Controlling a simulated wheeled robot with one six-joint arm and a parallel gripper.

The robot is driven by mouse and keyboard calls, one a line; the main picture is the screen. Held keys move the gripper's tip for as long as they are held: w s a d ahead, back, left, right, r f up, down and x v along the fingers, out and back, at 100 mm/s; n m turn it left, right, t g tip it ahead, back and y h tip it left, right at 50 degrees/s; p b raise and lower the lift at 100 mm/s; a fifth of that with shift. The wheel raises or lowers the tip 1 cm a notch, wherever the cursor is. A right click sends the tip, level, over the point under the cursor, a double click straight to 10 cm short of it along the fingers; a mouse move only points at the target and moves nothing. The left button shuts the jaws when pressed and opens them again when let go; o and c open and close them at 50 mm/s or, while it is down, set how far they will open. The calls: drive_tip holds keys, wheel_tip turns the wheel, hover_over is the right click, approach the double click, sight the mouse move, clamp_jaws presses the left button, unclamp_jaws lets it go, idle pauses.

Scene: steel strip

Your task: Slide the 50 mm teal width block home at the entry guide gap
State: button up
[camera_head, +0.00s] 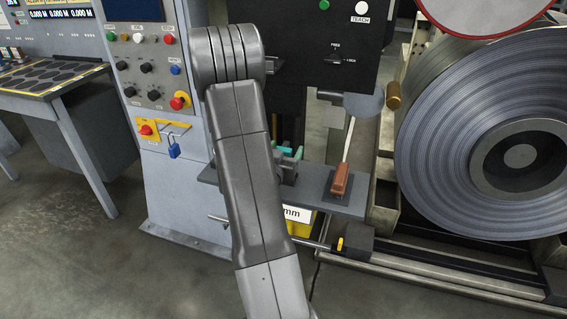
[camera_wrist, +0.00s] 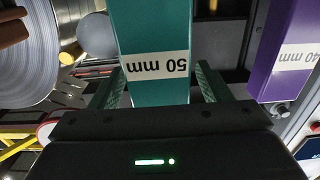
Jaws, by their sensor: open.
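The teal width block (camera_wrist: 155,30) fills the upper middle of the wrist view, with a white "50 mm" label upside down on its near face. My gripper (camera_wrist: 158,82) is open, with one finger on each side of the labelled end. Whether either finger touches the block I cannot tell. In the head view my own arm covers most of this area. A small teal patch (camera_head: 279,152) shows just right of the arm; I cannot tell whether it is the block or a finger. The entry guide gap cannot be made out in either view.
A purple block (camera_wrist: 282,45) labelled "40 mm" stands to the right in the wrist view. In the head view a grey shelf (camera_head: 310,196) carries an orange-brown handle (camera_head: 341,180). A yellow piece (camera_head: 298,228) sits below it. A large steel coil (camera_head: 440,130) stands right, a control cabinet (camera_head: 165,200) left.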

drive_tip(key=shift+w+d, duration=0.15)
drive_tip(key=shift+w, duration=0.15)
drive_tip(key=c, duration=1.3)
drive_tip(key=shift+r, duration=0.1)
